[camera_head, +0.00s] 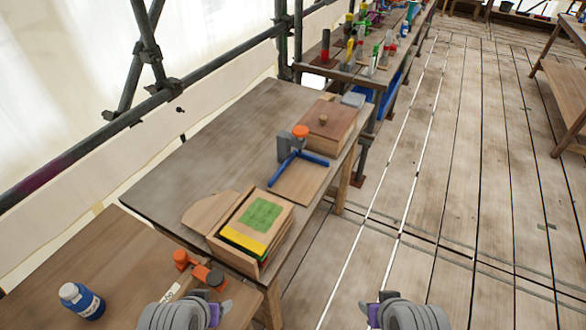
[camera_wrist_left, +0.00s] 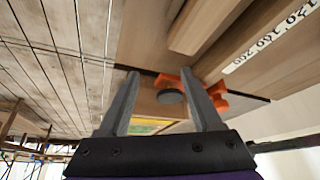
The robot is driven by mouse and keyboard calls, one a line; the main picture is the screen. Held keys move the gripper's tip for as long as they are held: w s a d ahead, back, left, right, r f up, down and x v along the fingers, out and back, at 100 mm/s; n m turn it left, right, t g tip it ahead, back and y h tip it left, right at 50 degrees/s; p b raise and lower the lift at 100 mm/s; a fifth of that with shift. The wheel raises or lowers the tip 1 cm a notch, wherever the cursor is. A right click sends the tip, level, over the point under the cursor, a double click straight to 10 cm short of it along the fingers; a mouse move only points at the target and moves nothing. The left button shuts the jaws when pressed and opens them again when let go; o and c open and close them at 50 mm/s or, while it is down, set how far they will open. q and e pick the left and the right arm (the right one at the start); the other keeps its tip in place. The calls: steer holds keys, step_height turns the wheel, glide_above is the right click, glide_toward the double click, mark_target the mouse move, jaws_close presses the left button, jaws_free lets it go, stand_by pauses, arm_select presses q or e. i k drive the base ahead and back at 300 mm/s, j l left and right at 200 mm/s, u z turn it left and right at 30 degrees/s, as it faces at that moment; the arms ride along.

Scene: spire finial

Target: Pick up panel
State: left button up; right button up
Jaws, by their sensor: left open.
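A wooden holder (camera_head: 228,250) stands near the front of the table and holds a stack of flat panels (camera_head: 262,212). The top one has a green patch, and a yellow edge shows at its front. I cannot tell which piece is the panel meant. My left gripper (camera_head: 216,312) is at the bottom of the head view, in front of the stack and apart from it. In the left wrist view its two fingers (camera_wrist_left: 165,78) are spread with nothing held, and part of the green and yellow stack (camera_wrist_left: 150,126) shows beyond them. My right gripper (camera_head: 374,314) is over the floor; its jaws are unclear.
An orange clamp (camera_head: 200,270) and a blue bottle (camera_head: 82,300) are on the near table. Behind the stack are a blue clamp (camera_head: 299,160) on a board and a lidded wooden box (camera_head: 326,124). Scaffold poles line the left. The floor (camera_head: 440,200) at right is clear.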

mark_target(255, 225)
steer(key=l+u, duration=0.25)
steer(key=u, duration=0.2)
steer(key=l+u, duration=0.2)
steer(key=u, duration=0.3)
steer(key=k+l+u, duration=0.15)
steer(key=u, duration=0.3)
